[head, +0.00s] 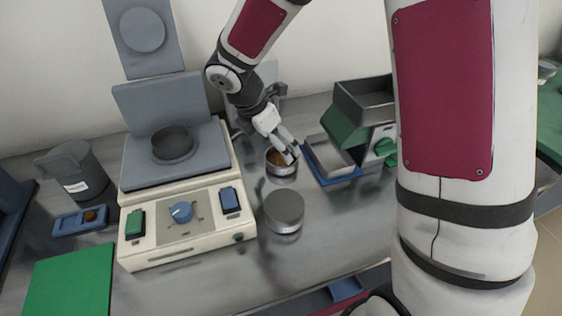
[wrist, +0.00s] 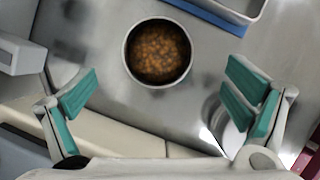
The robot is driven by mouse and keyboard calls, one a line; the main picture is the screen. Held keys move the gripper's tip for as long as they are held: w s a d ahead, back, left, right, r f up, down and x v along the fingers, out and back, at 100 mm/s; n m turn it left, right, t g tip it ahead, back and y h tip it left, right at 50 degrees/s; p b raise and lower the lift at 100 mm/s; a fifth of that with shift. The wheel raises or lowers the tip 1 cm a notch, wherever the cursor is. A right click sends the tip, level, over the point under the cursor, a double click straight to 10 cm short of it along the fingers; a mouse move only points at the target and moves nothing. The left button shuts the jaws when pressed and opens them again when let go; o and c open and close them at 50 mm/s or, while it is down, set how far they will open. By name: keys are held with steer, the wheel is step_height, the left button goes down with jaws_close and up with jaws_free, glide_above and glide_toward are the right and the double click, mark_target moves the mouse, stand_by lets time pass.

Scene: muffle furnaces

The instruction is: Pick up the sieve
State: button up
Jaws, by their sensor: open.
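A round metal vessel (head: 281,168) holding orange-brown grains stands on the grey bench; it appears to be the sieve, though its bottom is hidden. In the wrist view the vessel (wrist: 127,62) is seen from above, beyond and between the fingertips. My gripper (head: 290,153) is open and empty, close over the vessel's right side in the head view. Its teal-padded fingers are spread wide in the wrist view (wrist: 162,98) and do not visibly touch the vessel. A closed grey cylinder (head: 284,212) stands nearer the front; it is partly hidden behind the right finger in the wrist view.
A cream device (head: 188,225) with a blue knob stands left. A blue-edged tray (head: 330,160) and a green-grey machine (head: 350,125) stand right of the vessel. A grey jug (head: 75,172), a small blue tray (head: 68,225) and a green mat (head: 70,282) are far left.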

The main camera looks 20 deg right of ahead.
mark_target(282, 163)
steer(key=b+x, duration=0.1)
steer(key=x, duration=0.6)
steer(key=shift+w+f, duration=0.15)
steer(key=c, duration=1.3)
